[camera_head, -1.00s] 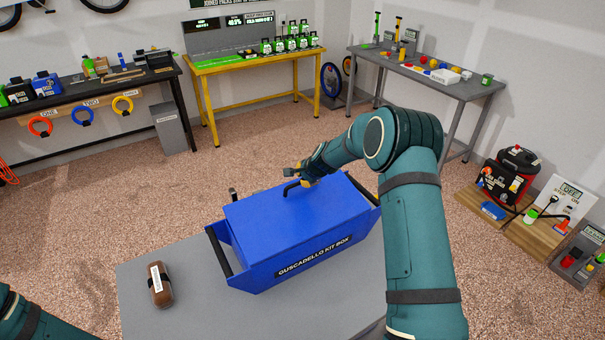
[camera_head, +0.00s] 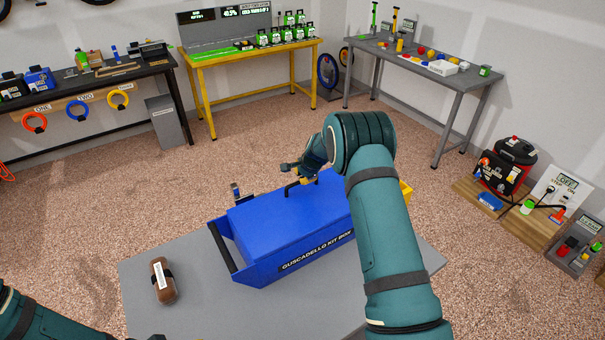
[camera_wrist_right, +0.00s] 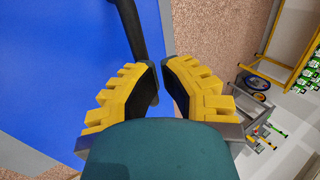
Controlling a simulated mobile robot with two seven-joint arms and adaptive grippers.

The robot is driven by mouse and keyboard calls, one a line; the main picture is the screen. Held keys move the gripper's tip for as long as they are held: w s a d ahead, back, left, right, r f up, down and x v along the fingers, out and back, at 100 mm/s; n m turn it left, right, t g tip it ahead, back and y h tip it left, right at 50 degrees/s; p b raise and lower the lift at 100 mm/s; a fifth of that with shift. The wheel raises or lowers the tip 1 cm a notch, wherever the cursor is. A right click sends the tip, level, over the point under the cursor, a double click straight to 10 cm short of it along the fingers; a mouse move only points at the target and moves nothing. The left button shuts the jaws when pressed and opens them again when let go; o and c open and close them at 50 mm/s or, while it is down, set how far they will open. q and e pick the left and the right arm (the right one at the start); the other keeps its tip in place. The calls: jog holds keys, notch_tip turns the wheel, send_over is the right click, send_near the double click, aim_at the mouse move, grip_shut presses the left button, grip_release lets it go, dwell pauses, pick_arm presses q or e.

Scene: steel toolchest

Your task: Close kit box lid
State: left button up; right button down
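The blue kit box (camera_head: 310,258) stands on a grey table, its lettered front facing me. Its blue lid (camera_head: 270,215) lies over the top; I cannot tell if it is fully seated. A black handle (camera_head: 291,189) rises from the lid, and it also shows in the right wrist view (camera_wrist_right: 138,30). My right gripper (camera_head: 304,181) is at the handle's far right end. In the wrist view its yellow fingers (camera_wrist_right: 162,80) have a narrow gap between the tips, beside the handle, with nothing clearly gripped.
A yellow thing (camera_head: 405,190) is partly hidden behind my right arm. Workbenches stand along the walls, with open floor between.

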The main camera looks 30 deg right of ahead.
jog(key=v, duration=1.2)
pick_arm(q)
jog(key=shift+s, duration=0.1)
pick_arm(e)
jog(key=shift+s+f, duration=0.1)
